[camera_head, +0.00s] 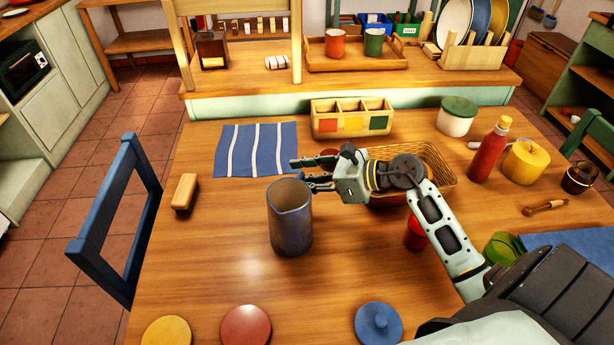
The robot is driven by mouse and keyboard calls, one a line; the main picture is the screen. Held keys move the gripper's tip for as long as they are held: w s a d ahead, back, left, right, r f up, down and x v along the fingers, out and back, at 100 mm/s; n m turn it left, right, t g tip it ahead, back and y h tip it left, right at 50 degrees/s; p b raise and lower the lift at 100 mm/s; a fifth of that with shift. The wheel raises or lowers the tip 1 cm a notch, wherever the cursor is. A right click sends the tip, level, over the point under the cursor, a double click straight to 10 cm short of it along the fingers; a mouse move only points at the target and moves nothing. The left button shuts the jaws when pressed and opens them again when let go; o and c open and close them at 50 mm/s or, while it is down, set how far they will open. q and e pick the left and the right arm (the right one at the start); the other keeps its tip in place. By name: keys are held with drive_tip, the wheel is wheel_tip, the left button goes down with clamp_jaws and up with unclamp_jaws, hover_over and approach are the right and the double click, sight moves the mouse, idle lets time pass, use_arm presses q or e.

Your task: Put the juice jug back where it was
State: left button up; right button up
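The juice jug is most likely the tall blue-grey pitcher (290,222), standing upright on the wooden table left of its middle. My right gripper (299,171) comes in from the right, just behind the jug's rim as seen here. Its fingers point left and are spread, with nothing visible between them. The lower finger lies close to the rim; I cannot tell whether they touch. No handle of the jug shows. My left gripper is not in view.
A striped blue cloth (256,149), a wooden block (185,192) and a basket (440,160) lie around the jug. Round lids, yellow (167,332), red (245,326) and blue (379,323), lie at the front. A red bottle (489,152) stands right.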

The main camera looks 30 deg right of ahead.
drive_tip(key=b+v, duration=0.1)
drive_tip(key=v, duration=1.1)
drive_tip(key=shift+b, duration=0.35)
drive_tip(key=shift+s, duration=0.15)
